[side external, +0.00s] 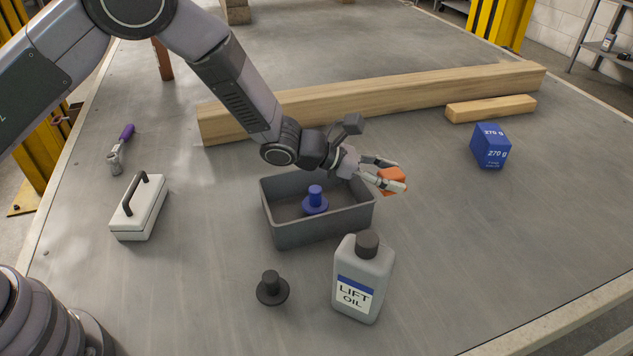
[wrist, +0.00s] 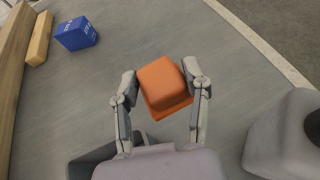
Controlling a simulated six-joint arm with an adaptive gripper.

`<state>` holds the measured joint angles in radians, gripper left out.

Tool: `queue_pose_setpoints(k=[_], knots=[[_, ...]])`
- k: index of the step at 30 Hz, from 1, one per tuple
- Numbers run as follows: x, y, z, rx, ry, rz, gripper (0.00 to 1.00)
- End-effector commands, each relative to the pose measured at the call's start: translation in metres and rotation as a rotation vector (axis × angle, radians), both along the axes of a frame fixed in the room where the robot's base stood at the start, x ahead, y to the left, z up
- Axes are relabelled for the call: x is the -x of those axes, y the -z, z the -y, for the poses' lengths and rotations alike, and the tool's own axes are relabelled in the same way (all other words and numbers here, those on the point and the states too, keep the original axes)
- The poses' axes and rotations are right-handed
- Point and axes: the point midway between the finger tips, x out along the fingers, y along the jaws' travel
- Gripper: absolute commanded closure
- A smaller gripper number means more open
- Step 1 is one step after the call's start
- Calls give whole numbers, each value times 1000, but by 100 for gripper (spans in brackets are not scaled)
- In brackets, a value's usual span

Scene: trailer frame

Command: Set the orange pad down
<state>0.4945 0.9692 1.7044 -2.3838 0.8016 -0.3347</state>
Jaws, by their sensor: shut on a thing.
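The orange pad (side external: 394,180) is a small block held between the fingertips of my gripper (side external: 385,175). In the side view it is just beyond the right wall of the grey bin, apparently raised above the table. In the wrist view the orange pad (wrist: 161,84) sits between the two fingers of my gripper (wrist: 162,85), which are shut on its sides. The grey table surface shows beyond it.
A grey bin (side external: 288,231) holds a blue knobbed piece (side external: 315,200). A lift oil bottle (side external: 375,268) and a black knobbed piece (side external: 272,289) stand in front. A blue 270 g box (side external: 490,147) and wooden beams (side external: 390,93) lie behind. The table right of the gripper is clear.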

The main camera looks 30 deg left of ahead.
Motion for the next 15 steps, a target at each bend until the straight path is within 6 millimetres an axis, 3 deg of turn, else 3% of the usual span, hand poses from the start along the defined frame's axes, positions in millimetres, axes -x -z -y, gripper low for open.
queue_pose_setpoints(k=[8, 11, 15], knots=[[-22, 3, -80, -5, -8, 6, 92], [-28, 4, -125, -7, -7, 9, 92], [-24, 7, -203, -13, -3, 14, 92]])
